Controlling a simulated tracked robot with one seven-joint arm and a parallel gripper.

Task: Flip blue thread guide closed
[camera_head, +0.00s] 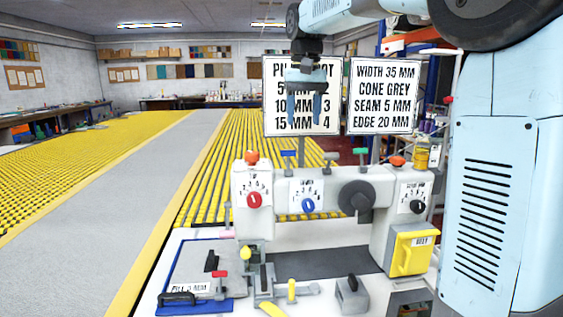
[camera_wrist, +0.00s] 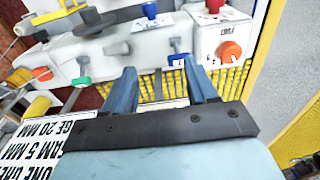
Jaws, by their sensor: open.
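The blue thread guide (camera_head: 288,154) stands on the top edge of the white machine head, its blue bar raised on a thin post. In the wrist view the blue thread guide (camera_wrist: 178,57) shows just beside the tip of the right-hand finger; I cannot tell whether they touch. My gripper (camera_head: 304,112) hangs above the machine, fingers pointing down and apart, in front of the sign. In the wrist view my gripper (camera_wrist: 160,68) is open, with no object held between its fingers.
Red (camera_head: 254,200) and blue (camera_head: 308,205) dials sit on the front. A sign (camera_head: 273,120) stands behind my gripper.

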